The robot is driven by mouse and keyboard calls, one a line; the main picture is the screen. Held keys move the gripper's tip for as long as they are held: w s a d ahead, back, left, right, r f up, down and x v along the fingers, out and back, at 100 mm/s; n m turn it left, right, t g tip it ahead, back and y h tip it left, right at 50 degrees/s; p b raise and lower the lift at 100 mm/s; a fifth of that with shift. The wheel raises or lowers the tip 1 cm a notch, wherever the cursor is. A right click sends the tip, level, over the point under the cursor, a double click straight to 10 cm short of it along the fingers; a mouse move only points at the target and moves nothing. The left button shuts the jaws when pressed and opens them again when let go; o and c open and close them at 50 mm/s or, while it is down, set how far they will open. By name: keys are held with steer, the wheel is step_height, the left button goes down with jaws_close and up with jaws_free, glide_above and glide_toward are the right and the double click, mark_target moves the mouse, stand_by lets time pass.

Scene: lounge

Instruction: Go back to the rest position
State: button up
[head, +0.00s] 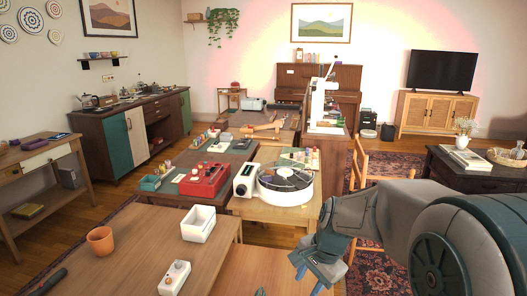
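My arm comes in from the right edge of the head view and bends down at its wrist. My gripper (313,281) points down near the bottom, right of centre, over the front table's right side. Its blue-tipped fingers look spread apart, with nothing visible between them. The lowest part is close to the picture's lower edge, and its gap from the table cannot be told.
On the front table (145,235) are a terracotta pot (100,240), a white bin (198,224) and a white box with knobs (175,278). Behind are a red device (204,180) and a turntable (285,180). A wooden chair (365,180) stands behind my arm.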

steer(key=s+d+r+n+h+p, duration=0.1)
steer(key=s+r+n, duration=0.3)
steer(key=s, duration=0.4)
steer(key=s+d+r+n+t+h+p, duration=0.1)
steer(key=s+d+r+n+p, duration=0.1)
steer(key=s+n, duration=0.4)
step_height(320, 180, up, 2)
steer(key=shift+s+d+p, duration=0.3)
steer(key=shift+s+d, duration=0.3)
steer(key=shift+s, duration=0.25)
